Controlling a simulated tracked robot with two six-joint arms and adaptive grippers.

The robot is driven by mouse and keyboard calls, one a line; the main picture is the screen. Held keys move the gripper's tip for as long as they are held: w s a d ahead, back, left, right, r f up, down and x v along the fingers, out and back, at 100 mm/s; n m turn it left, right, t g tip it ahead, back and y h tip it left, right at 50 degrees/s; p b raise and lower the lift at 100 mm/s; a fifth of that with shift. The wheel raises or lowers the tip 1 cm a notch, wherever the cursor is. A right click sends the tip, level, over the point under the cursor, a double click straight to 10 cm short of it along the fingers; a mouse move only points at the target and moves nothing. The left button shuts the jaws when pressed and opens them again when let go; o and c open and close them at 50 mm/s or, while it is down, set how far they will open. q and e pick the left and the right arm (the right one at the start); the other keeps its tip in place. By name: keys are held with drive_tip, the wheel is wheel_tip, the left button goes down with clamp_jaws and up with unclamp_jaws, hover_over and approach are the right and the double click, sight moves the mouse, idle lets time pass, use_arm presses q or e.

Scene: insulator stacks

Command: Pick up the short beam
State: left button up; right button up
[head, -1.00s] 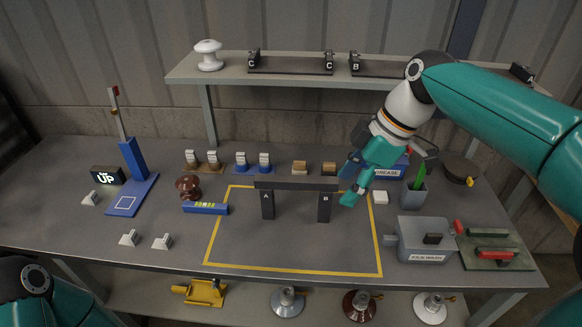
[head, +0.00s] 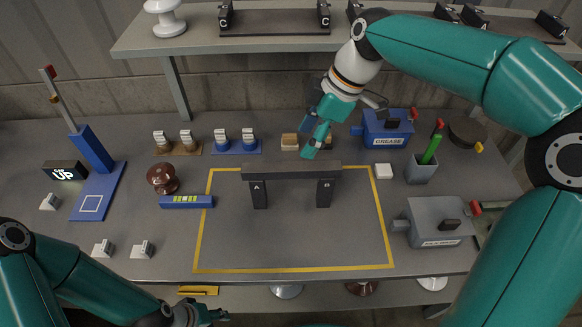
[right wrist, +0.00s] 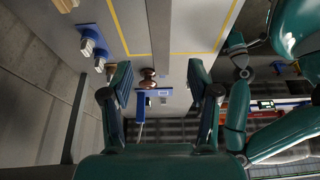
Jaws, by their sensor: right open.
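A dark grey beam (head: 285,171) lies level across two dark posts, A (head: 259,195) and B (head: 324,194), inside the yellow outline. My right gripper (head: 318,128) is over the table behind the beam's right part, apart from it. In the right wrist view, the right gripper (right wrist: 160,82) has its two fingers spread with nothing between them. The beam (right wrist: 160,35) shows ahead there as a grey strip, lined up with the gap. My left gripper (head: 200,313) is low at the front edge, partly cut off; its fingers are unclear.
A blue level (head: 186,202) and brown insulator (head: 163,178) stand left of the outline. A blue GREASE box (head: 387,130), a cup with a green tool (head: 421,168) and a grey box (head: 438,220) stand right. A shelf (head: 270,36) runs behind. The outlined area's front is clear.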

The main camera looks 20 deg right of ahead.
sight(289, 166)
drive_tip(key=p+x, duration=0.1)
drive_tip(key=x, duration=0.9)
drive_tip(key=shift+a+f, duration=0.1)
clamp_jaws()
